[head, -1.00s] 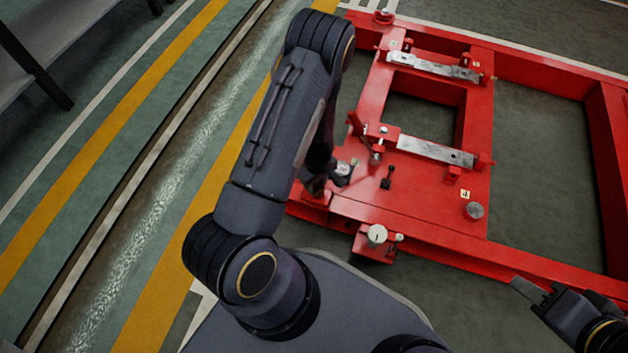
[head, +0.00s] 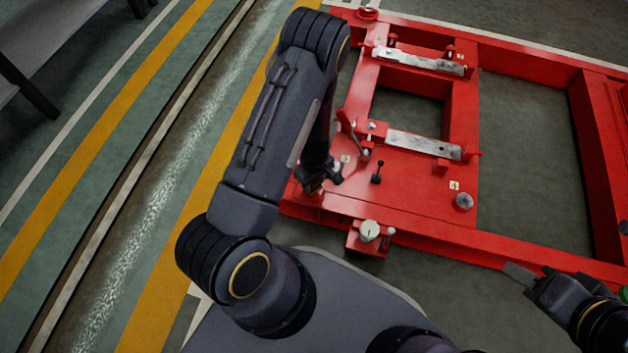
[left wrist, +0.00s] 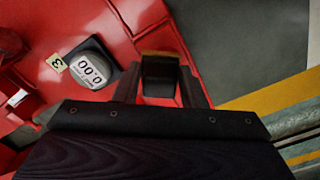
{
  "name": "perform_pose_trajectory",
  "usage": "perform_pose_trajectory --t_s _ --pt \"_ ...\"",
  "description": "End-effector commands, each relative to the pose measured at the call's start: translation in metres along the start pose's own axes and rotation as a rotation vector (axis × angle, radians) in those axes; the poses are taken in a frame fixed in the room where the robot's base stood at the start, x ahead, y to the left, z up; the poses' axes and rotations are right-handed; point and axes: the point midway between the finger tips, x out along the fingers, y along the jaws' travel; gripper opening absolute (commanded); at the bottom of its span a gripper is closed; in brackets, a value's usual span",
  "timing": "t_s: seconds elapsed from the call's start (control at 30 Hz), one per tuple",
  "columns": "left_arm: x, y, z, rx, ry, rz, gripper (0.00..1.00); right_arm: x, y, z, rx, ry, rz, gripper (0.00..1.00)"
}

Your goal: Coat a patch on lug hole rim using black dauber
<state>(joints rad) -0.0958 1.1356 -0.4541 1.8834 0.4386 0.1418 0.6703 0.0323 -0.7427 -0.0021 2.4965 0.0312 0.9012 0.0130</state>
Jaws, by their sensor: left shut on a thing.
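My left gripper (head: 326,180) is low over the near left part of the red frame (head: 400,192). In the left wrist view my left gripper (left wrist: 160,85) is shut on a dark, block-shaped thing (left wrist: 161,68), which looks like the black dauber. A tan strip shows at its far edge, and red metal lies beyond it. I cannot make out the dauber's tip or whether it touches the frame. I cannot single out the lug hole rim. My right gripper (head: 522,277) is beside the frame's near rail at the lower right, and its jaw opening is unclear.
A grey gauge reading 0.00 (left wrist: 90,67) sits beside the left gripper, by a tag marked 3. A small black upright knob (head: 377,172) stands right of the gripper. Two metal bars (head: 424,145) (head: 418,61), a red lever (head: 350,130) and a pale cap (head: 369,230) are nearby.

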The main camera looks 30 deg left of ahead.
Motion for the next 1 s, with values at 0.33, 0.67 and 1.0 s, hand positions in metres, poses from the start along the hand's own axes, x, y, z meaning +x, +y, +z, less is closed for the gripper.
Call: perform_pose_trajectory --t_s 0.33,0.67,1.0 --pt "-0.041 0.000 0.000 0.000 0.001 0.002 0.16 -0.028 -0.013 -0.014 0.000 0.000 0.000 0.36" --pt "-0.071 0.000 0.000 0.000 0.000 0.000 0.16 -0.049 -0.022 -0.025 0.000 0.000 0.000 0.36" --pt "-0.071 0.000 -0.001 -0.001 0.000 0.000 0.16 -0.048 -0.022 -0.024 0.000 0.000 0.000 0.36"
